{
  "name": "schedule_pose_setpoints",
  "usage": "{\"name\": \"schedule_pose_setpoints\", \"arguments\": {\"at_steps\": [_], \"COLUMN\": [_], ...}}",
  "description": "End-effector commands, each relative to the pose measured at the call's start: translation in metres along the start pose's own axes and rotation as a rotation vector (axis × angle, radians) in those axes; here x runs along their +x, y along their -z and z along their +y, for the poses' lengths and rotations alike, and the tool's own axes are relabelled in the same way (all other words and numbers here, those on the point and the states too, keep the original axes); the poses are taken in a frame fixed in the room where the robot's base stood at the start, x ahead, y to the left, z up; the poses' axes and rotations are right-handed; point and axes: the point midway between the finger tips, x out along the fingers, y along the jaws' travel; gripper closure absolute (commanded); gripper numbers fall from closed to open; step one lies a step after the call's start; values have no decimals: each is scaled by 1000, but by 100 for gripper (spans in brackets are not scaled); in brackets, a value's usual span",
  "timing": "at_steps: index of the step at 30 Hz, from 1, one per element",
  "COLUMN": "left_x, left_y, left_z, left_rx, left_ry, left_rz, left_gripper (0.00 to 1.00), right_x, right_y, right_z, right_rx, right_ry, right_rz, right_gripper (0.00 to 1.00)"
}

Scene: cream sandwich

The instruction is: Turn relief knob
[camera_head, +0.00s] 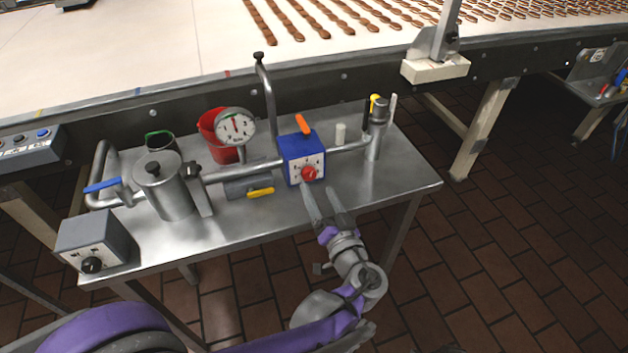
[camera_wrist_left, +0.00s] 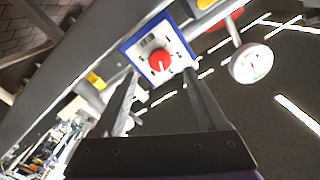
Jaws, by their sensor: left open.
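The relief knob is a red round knob (camera_head: 309,173) on the white dial face of a blue box (camera_head: 298,146), which sits in the pipe line on the steel table. In the left wrist view the red knob (camera_wrist_left: 159,61) lies just beyond the fingertips, centred between them. My left gripper (camera_head: 325,188) is open and empty, in front of and slightly below the knob. Its two fingers also show in the left wrist view (camera_wrist_left: 160,80), pointing toward the dial face. I cannot tell whether either finger touches the box. My right gripper is not in view.
A pressure gauge (camera_head: 235,127), a red bucket (camera_head: 211,124) and a metal pot (camera_head: 165,185) stand left of the box. A yellow-handled valve (camera_head: 260,192) is close by, left of the gripper. A grey control box (camera_head: 97,243) sits at the table's left end.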

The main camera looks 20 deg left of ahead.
Motion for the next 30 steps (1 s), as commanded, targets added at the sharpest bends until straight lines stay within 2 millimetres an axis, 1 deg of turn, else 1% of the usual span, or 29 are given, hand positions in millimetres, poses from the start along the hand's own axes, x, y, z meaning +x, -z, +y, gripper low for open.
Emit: {"name": "schedule_pose_setpoints", "arguments": {"at_steps": [1, 3, 6, 10, 14, 30], "left_x": [-12, -25, -40, -52, -56, -56], "left_y": [2, 1, 1, 0, 0, 0], "left_z": [1, 0, 0, 0, 0, 0], "left_rx": [-2, -1, 0, 0, 0, 0], "left_ry": [-5, -4, -3, -1, 0, 0], "left_rz": [2, 2, 2, 1, 0, 0], "left_gripper": [26, 26, 26, 26, 26, 26], "right_x": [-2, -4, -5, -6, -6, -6], "right_y": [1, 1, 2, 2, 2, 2], "right_z": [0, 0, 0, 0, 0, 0], "right_rx": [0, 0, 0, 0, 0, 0], "right_ry": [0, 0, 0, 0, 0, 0], "right_rz": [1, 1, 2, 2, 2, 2], "right_gripper": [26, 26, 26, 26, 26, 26]}}
